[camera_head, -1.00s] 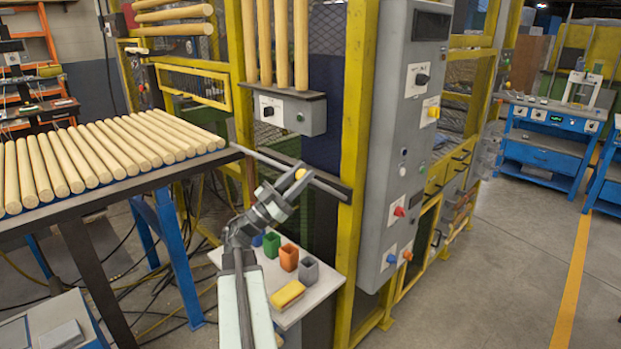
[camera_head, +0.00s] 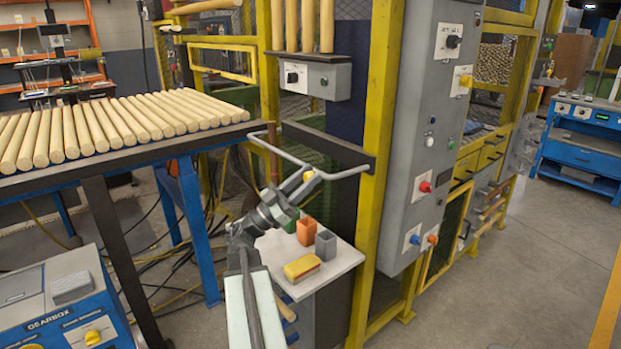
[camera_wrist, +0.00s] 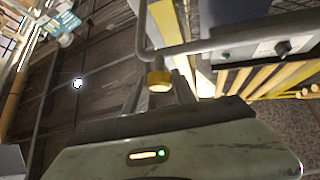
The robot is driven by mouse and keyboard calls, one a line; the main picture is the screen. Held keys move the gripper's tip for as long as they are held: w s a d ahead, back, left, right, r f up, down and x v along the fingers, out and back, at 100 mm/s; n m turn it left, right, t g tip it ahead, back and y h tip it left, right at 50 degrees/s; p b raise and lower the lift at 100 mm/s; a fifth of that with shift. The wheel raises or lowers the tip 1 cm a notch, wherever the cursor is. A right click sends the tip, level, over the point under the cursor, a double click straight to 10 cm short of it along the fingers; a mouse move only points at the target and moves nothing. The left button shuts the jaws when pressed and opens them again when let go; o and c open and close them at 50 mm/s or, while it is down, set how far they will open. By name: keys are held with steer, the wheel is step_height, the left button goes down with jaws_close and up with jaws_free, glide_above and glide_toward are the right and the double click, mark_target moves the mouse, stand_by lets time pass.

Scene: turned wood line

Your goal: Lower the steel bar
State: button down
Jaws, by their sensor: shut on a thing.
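The steel bar (camera_head: 290,156) is a grey bent rod in front of the dark opening of the yellow-framed machine. It juts out from the frame, with one end near the dark rail at the right. A small yellow piece (camera_head: 309,175) sits at the bar beside my gripper (camera_head: 303,183). In the wrist view the bar (camera_wrist: 225,42) crosses above my gripper (camera_wrist: 158,98), and the yellow piece (camera_wrist: 159,79) shows between the fingers. My gripper is shut on the bar; the exact contact is partly hidden.
A rack of wooden rods (camera_head: 110,125) stands left. A grey control panel (camera_head: 430,130) stands right.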

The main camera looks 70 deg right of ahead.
steer(key=shift+s+f+y+b, duration=0.1)
steer(key=shift+f+y+b, duration=0.2)
steer(key=shift+f+b, duration=0.45)
steer(key=shift+f, duration=0.2)
steer(key=c, duration=1.1)
jaws_free()
steer(key=shift+o, duration=0.2)
steer(key=b+v, duration=0.4)
steer(key=v, duration=0.3)
steer(key=shift+w+a+f, duration=0.2)
steer(key=shift+f, duration=0.1)
